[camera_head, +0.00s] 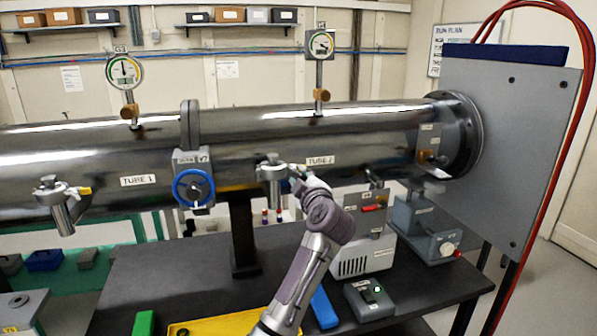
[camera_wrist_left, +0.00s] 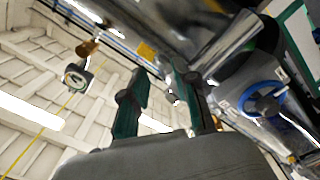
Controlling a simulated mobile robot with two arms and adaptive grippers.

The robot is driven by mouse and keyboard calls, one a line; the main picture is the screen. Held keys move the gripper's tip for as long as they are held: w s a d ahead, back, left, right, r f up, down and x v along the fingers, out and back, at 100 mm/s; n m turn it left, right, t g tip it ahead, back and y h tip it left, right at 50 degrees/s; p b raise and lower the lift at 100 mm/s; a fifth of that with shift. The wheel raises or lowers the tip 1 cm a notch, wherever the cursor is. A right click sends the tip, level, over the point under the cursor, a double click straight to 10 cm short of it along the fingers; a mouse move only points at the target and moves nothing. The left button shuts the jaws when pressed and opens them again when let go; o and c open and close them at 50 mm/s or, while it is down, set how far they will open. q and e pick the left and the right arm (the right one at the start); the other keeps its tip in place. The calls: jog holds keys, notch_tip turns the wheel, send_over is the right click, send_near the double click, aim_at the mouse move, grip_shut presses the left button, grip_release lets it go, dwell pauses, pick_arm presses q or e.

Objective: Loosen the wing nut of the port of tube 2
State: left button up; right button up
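The port of tube 2 (camera_head: 271,172) is a grey metal stub with a clamp, hanging from the front of the steel tube left of the TUBE 2 label (camera_head: 320,161). My left gripper (camera_head: 298,174) is at the right side of this port, in front of the tube. Its wing nut cannot be made out; the gripper covers that side. In the left wrist view my gripper (camera_wrist_left: 159,72) shows two dark green fingers standing apart, with nothing clearly held between them. Whether a finger touches the port I cannot tell. My right gripper is in neither view.
The port of tube 1 (camera_head: 62,200), with a brass-coloured part on its right, is at the left. A blue handwheel valve (camera_head: 193,188) sits between the tubes; it also shows in the left wrist view (camera_wrist_left: 265,101). Below, the dark bench (camera_head: 190,275) holds a yellow tray (camera_head: 215,325) and grey boxes.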

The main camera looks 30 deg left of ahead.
pick_arm(q)
jog(key=shift+x, duration=1)
grip_shut()
